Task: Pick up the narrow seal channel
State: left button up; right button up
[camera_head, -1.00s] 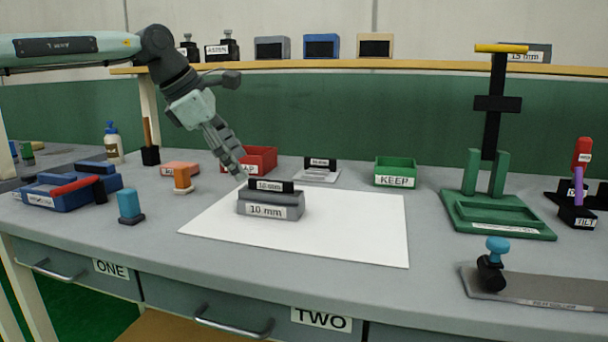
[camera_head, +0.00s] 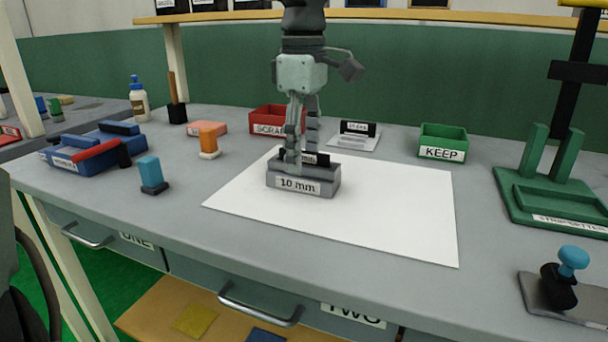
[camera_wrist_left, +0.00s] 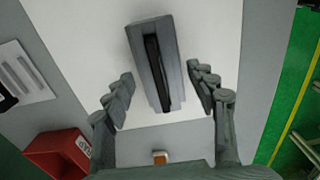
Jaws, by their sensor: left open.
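A black channel strip (camera_head: 322,160) lies along the top of the grey block labelled 10 mm (camera_head: 297,184), on the white sheet. In the left wrist view the strip (camera_wrist_left: 156,72) runs lengthwise along the block (camera_wrist_left: 143,45). My left gripper (camera_head: 302,158) points down over the block, and its fingers cover part of the strip in the head view. In the left wrist view the open fingers (camera_wrist_left: 160,76) stand on either side of the block, with gaps. A second black piece (camera_head: 358,128) with a small label stands on a light plate behind. I cannot read its label. My right gripper is not in view.
A red SCRAP bin (camera_head: 270,120) and a green KEEP bin (camera_head: 443,142) stand behind the white sheet (camera_head: 400,210). A green stand (camera_head: 550,195) is at right. The sheet's right part is clear.

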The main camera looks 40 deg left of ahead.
pick_arm(q)
jog(key=shift+f, duration=0.5)
grip_shut()
jog(key=shift+r, duration=0.1)
